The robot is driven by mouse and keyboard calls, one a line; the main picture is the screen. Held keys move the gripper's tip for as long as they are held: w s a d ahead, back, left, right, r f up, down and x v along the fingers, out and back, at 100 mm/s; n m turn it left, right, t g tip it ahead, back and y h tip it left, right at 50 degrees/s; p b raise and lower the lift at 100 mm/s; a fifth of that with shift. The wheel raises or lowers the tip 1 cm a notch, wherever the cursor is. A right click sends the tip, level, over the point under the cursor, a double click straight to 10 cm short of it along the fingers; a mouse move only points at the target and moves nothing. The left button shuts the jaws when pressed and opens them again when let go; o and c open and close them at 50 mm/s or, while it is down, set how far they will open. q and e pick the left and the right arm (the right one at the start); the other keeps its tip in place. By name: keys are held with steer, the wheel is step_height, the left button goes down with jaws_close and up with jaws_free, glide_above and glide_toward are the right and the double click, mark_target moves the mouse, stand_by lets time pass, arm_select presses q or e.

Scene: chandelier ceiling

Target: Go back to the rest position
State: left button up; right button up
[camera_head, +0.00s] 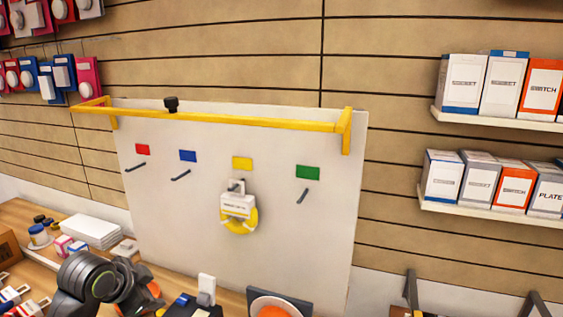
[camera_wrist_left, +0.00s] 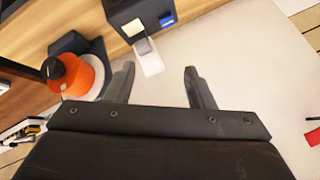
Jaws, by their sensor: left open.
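My left arm comes in from the lower left in the head view, its dark wrist (camera_head: 125,290) low in front of the board, with the fingers not clearly seen there. In the left wrist view the left gripper (camera_wrist_left: 160,78) has its two dark fingers spread, with nothing between them. My right gripper does not show in either view.
A white pegboard (camera_head: 290,245) with a yellow top frame (camera_head: 220,118) stands behind the arm. A yellow ring package (camera_head: 238,212) hangs under the yellow label. Boxes fill two right shelves (camera_head: 490,208). An orange-topped round item (camera_wrist_left: 75,75) lies near the left fingers.

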arm_select(q)
steer(key=s+f+n+g+y, duration=0.15)
steer(key=s+f+n, duration=0.35)
steer(key=s+f, duration=1)
steer(key=s+a+f+n+g+y, duration=0.1)
steer(key=s+f+n, duration=0.15)
steer(key=s, duration=0.65)
steer(key=s+a+f+n+g+y, duration=0.1)
steer(key=s+f+n+g, duration=0.15)
steer(key=s, duration=0.75)
step_height(320, 180, down, 29)
steer(key=a+b, duration=0.2)
steer(key=b, duration=0.1)
steer(key=s+d+f+g+h+b, duration=0.1)
steer(key=s+f+b, duration=0.1)
steer(key=s+f, duration=1.2)
step_height(320, 180, down, 3)
steer(key=shift+s+d+r+g+b, duration=0.1)
steer(key=shift+s+d+g+b, duration=0.2)
steer(key=shift+s+d+b, duration=0.1)
